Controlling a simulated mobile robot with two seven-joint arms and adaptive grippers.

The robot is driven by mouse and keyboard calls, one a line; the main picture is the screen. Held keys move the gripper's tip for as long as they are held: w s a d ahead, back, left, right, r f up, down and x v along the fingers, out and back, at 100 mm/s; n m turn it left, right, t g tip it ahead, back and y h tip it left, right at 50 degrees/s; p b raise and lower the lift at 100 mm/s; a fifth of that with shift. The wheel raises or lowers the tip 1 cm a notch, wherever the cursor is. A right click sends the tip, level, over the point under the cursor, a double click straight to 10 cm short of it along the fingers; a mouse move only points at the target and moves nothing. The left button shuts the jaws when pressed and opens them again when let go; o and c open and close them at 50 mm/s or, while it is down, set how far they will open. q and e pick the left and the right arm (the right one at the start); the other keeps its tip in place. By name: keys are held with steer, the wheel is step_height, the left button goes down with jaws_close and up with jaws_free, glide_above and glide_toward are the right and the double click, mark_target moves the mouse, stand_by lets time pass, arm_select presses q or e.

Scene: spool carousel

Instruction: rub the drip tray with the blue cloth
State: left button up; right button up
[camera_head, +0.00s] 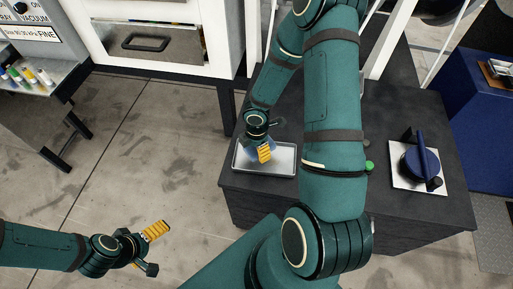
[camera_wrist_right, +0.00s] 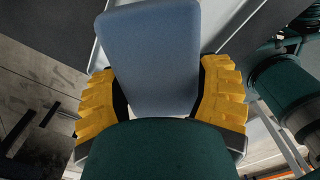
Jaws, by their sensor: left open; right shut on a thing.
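The drip tray (camera_head: 283,172) is a shallow grey metal tray near the left edge of the dark table. My right gripper (camera_head: 264,153) is over the tray, pointing down. In the right wrist view the same gripper (camera_wrist_right: 158,92) has its yellow fingers on both sides of the blue cloth (camera_wrist_right: 150,50), shut on it. The cloth looks like a flat blue pad against the pale tray. I cannot tell whether it touches the tray's floor. My left gripper (camera_head: 153,250) is open and empty, out over the floor at the lower left.
The dark table (camera_head: 255,199) carries a white plate (camera_head: 402,181) with a round blue device (camera_head: 420,163) at the right. A white cabinet with a drawer (camera_head: 150,42) stands behind. A bench with small bottles (camera_head: 30,77) is at the far left. The floor between is clear.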

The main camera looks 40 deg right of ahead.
steer(key=shift+r+p, duration=1.3)
steer(key=shift+r, duration=0.2)
